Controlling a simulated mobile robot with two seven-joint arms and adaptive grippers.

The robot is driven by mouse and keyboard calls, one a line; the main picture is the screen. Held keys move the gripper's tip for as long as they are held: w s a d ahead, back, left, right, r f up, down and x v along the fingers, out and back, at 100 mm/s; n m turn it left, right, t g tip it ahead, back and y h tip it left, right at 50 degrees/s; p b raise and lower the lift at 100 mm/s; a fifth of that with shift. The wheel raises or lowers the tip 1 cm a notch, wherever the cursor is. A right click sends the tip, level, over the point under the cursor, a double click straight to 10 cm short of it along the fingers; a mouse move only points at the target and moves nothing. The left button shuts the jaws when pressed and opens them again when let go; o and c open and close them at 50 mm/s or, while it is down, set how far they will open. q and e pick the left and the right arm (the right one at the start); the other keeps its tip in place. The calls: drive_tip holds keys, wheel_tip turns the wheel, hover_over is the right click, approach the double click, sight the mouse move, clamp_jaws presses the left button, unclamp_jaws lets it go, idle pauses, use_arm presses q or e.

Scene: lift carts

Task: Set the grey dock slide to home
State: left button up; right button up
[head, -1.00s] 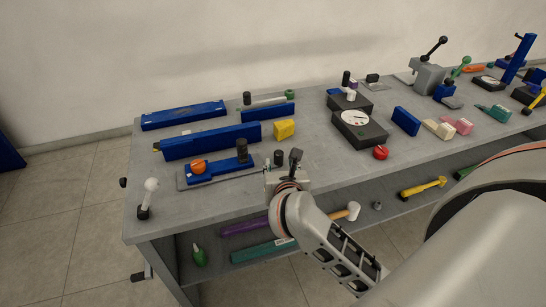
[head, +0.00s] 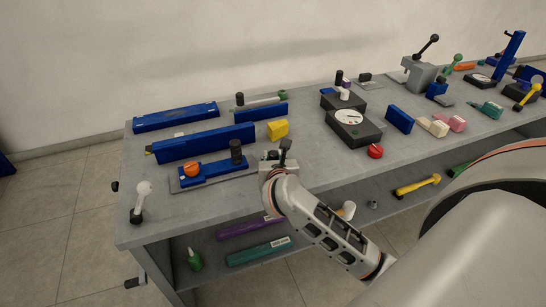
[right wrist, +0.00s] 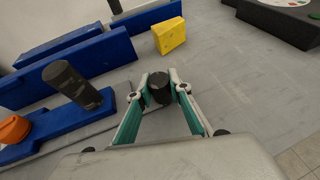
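The grey strip with the small black knob (right wrist: 160,88) appears to be the grey dock slide; I cannot read any home mark. In the right wrist view, the knob stands upright between the fingertips of my right gripper (right wrist: 161,90). The fingers are apart, one on each side of the knob, with narrow gaps. In the head view, my right gripper (head: 279,159) is low at the bench's front edge, right of the blue slide (head: 212,169), and largely hides the knob. My left gripper is not in view.
The blue slide carries an orange knob (head: 193,170) and a tall black knob (head: 236,151). A yellow block (head: 277,130) and long blue bars (head: 204,143) stand behind. A black dial box (head: 353,127) and red button (head: 375,151) are to the right. A white-knobbed lever (head: 141,196) stands at left.

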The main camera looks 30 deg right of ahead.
drive_tip(key=shift+w+d+b, duration=0.25)
drive_tip(key=shift+w, duration=0.8)
drive_tip(key=shift+w+d+b, duration=0.2)
drive_tip(key=shift+w+d, duration=0.05)
drive_tip(key=shift+w, duration=0.75)
clamp_jaws()
drive_tip(key=shift+w+d+r, duration=0.1)
drive_tip(key=shift+w+r, duration=0.05)
drive_tip(key=shift+r, duration=0.05)
drive_tip(key=o, duration=0.8)
unclamp_jaws()
drive_tip(key=shift+o, duration=0.9)
drive_tip(key=shift+w+f, duration=0.15)
drive_tip(key=v, duration=1.2)
